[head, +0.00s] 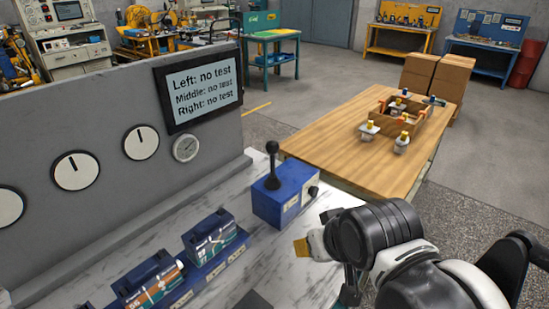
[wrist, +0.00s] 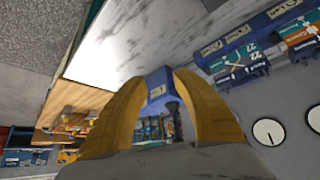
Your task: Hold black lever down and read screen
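The black lever (head: 272,165) stands upright on a blue box (head: 285,197) at the right end of the marble bench. The screen (head: 200,85) reads "Left: no test", "Middle: no test", "Right: no test". My gripper (head: 306,245) is in front of and to the right of the blue box, apart from it in the head view. In the wrist view my gripper (wrist: 160,78) shows two yellow fingers spread apart with nothing held. The blue box (wrist: 156,88) shows between them, with a dark shape, likely the lever, beyond.
Dials (head: 76,170) are on the grey panel behind. A wooden table (head: 345,150) with a parts crate (head: 384,117) stands to the right. Open floor lies beyond.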

